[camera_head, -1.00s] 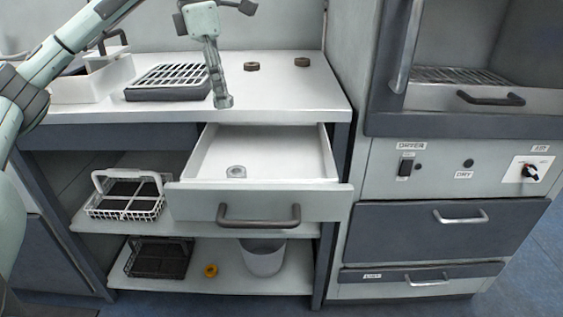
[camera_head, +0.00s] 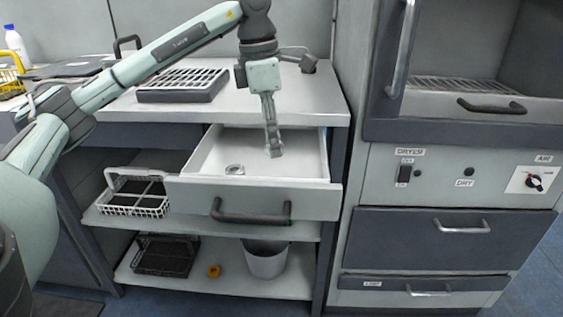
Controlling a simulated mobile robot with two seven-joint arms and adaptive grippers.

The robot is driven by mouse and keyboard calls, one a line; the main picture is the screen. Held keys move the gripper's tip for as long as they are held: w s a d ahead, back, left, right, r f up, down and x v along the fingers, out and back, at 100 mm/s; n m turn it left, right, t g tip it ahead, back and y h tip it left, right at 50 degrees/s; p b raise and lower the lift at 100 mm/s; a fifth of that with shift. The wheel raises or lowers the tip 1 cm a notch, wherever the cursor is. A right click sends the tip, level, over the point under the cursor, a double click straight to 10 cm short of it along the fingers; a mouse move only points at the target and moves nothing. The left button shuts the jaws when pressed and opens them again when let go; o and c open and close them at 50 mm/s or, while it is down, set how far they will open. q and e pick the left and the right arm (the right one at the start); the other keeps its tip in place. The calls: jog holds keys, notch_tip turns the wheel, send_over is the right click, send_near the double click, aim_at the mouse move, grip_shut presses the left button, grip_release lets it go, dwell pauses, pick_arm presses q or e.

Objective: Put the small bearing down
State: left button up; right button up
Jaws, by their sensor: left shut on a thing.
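My left gripper (camera_head: 273,151) points down over the right part of the open white drawer (camera_head: 205,157), its tips above the drawer floor. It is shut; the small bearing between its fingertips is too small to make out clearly. A metal ring (camera_head: 235,169) lies on the drawer floor, to the left of the gripper and apart from it. My right gripper does not show.
The drawer front carries a dark handle (camera_head: 245,217). The white counter (camera_head: 325,106) above holds a dark slatted tray (camera_head: 182,94).

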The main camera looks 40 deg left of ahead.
aim_at(282, 163)
pick_arm(q)
jog(key=shift+w+d+f, duration=0.1)
jog(key=shift+d+f, duration=0.2)
jog(key=shift+d, duration=0.2)
jog(key=shift+w+d+f, duration=0.1)
jog(key=shift+d+f, duration=0.15)
jog(key=shift+d, duration=0.2)
notch_tip(282, 163, down, 4)
jog(key=shift+d+f, duration=0.1)
jog(key=shift+f, duration=0.1)
jog(key=o, duration=0.8)
jog(key=shift+c, duration=0.2)
jog(key=o, duration=0.4)
jog(key=shift+o, duration=0.2)
